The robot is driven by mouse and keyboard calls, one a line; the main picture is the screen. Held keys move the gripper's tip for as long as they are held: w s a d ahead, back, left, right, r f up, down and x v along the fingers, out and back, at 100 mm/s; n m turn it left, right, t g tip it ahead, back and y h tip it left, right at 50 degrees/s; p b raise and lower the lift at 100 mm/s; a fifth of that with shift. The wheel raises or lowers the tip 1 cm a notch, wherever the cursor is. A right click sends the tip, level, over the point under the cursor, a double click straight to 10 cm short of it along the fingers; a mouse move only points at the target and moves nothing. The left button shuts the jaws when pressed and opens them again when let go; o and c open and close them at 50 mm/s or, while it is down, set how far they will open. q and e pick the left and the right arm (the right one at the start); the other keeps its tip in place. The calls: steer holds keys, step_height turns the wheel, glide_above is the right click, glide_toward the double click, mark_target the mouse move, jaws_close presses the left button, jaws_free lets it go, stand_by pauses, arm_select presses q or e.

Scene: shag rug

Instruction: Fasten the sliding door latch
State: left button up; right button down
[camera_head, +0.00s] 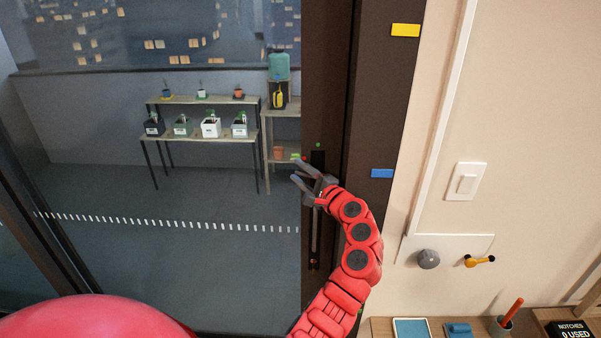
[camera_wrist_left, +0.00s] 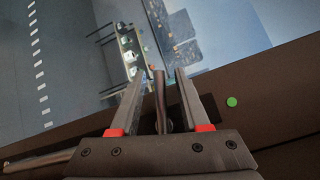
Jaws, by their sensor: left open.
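The sliding door's dark frame (camera_head: 327,60) stands upright in the middle of the head view. A dark latch plate (camera_head: 318,158) is on it, with a green dot (camera_head: 318,145) above; the dot also shows in the wrist view (camera_wrist_left: 231,102). My left gripper (camera_head: 298,172) is at the latch, its jaws apart. In the wrist view its fingers (camera_wrist_left: 161,85) stand on either side of a thin grey latch lever (camera_wrist_left: 160,100), with visible space at both sides. In the head view the gripper largely hides the lever. My right gripper is not in view.
A long vertical door handle (camera_head: 315,235) runs below the latch. Yellow (camera_head: 405,30) and blue (camera_head: 382,173) tags are on the jamb. A light switch (camera_head: 465,182) and wall hooks (camera_head: 428,259) are at the right. Plant shelves (camera_head: 200,138) stand beyond the glass.

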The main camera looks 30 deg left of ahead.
arm_select(q)
jaws_close()
steer(key=shift+a+f+n+h+b, duration=0.1)
steer(key=shift+f+n+h+b, duration=0.25)
steer(key=shift+n+h+b, duration=0.1)
steer(key=shift+f+n+h+b, duration=0.2)
steer(key=shift+n+h+b, duration=0.1)
steer(key=shift+n+h, duration=0.05)
steer(key=shift+f+n, duration=0.15)
steer(key=shift+n, duration=0.15)
jaws_free()
